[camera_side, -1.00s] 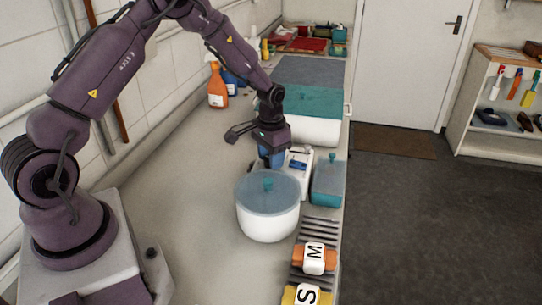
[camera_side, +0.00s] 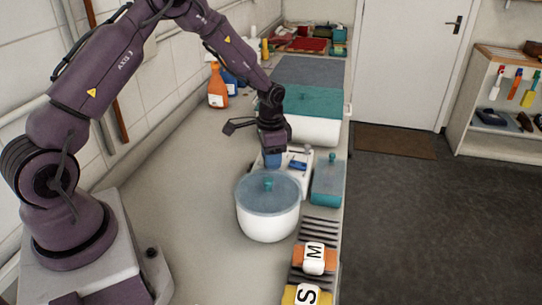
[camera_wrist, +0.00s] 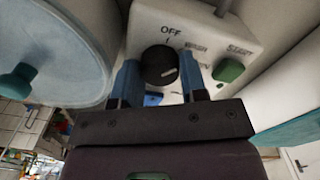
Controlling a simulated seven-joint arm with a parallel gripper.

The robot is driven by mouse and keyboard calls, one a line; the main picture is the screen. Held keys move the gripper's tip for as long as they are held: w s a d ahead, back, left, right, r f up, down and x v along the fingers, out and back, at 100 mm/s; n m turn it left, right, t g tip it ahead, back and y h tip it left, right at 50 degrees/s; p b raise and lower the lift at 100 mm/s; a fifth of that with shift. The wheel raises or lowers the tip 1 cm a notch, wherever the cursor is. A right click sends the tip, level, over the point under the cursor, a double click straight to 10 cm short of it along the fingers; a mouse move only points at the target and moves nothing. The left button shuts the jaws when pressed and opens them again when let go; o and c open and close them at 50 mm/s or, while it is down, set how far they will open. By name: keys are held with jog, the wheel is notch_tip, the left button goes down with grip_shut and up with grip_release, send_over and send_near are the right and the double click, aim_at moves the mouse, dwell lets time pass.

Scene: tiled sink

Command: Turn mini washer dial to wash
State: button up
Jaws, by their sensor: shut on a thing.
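The mini washer is a white box (camera_side: 307,154) behind the lidded pot in the side view. Its white panel (camera_wrist: 205,28) fills the top of the wrist view, with OFF above the dial and further labels to its right. The black dial (camera_wrist: 158,66) sits between the two blue fingers of my gripper (camera_wrist: 159,62), which is shut on it. A pale mark shows on the dial's right side; I cannot tell exactly which label it points to. In the side view my gripper (camera_side: 272,158) points down at the washer and hides the dial.
A white pot with a blue-grey lid (camera_side: 267,194) stands close in front of the washer. A teal lidded box (camera_side: 327,184) is to its right, and a larger white bin with a teal lid (camera_side: 315,130) is behind. A green button (camera_wrist: 228,70) is right of the dial.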

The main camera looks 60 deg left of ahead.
jog(key=shift+r, duration=0.1)
jog(key=o, duration=0.6)
jog(key=shift+o, duration=0.2)
notch_tip(320, 180, up, 13)
jog(key=s+d+r+n+t, duration=0.1)
jog(key=s+d+r, duration=0.3)
jog(key=s, duration=0.4)
jog(key=s+d+r+n+t, duration=0.1)
jog(key=s+d+r+t, duration=0.1)
jog(key=s+r, duration=0.3)
jog(key=s+d+r+n+t, duration=0.1)
jog(key=s+d+r, duration=0.4)
jog(key=s, duration=0.5)
jog(key=shift+s+d+n+t, duration=0.3)
jog(key=shift+d+t, duration=0.05)
jog(key=shift+t, duration=0.45)
